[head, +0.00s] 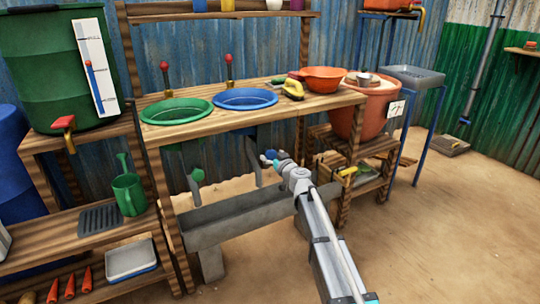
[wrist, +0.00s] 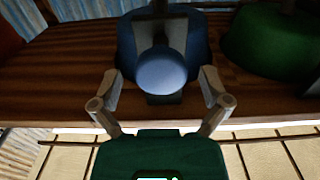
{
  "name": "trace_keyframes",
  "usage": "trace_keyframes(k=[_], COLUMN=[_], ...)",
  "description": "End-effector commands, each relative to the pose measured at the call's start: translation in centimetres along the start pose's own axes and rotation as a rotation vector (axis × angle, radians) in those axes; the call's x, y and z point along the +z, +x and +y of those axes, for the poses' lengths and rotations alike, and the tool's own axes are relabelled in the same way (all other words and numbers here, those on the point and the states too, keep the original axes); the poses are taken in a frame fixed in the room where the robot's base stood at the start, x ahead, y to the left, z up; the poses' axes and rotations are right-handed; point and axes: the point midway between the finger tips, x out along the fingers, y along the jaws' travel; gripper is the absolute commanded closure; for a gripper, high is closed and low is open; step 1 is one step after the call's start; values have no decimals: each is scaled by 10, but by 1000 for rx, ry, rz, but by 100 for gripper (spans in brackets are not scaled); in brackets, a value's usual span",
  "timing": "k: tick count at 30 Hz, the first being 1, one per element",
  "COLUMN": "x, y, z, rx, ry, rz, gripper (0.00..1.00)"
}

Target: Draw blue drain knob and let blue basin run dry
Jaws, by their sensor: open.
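The blue basin (head: 245,98) sits in the wooden counter, right of the green basin (head: 177,110). The round blue drain knob (head: 270,154) is below the blue basin, under the counter's front edge. In the wrist view the blue knob (wrist: 162,69) is centred between and just beyond the fingertips, with blue basin body (wrist: 195,50) behind it. My gripper (wrist: 160,80) is open, a finger on each side of the knob with visible gaps. In the head view my gripper (head: 277,160) is close beside the knob. I cannot tell the basin's water level.
A grey trough (head: 250,215) runs below the counter. The green knob (head: 197,175) hangs to the left. A yellow-handled tool (head: 293,89) and an orange bowl (head: 324,78) stand on the counter.

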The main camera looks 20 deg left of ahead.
Motion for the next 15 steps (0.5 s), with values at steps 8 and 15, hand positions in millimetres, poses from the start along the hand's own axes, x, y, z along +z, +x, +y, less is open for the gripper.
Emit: trace_keyframes(k=[8, 15], x=[0, 0], y=[6, 6], z=[0, 0], rx=[0, 0], ry=[0, 0], rz=[0, 0], gripper=[4, 19])
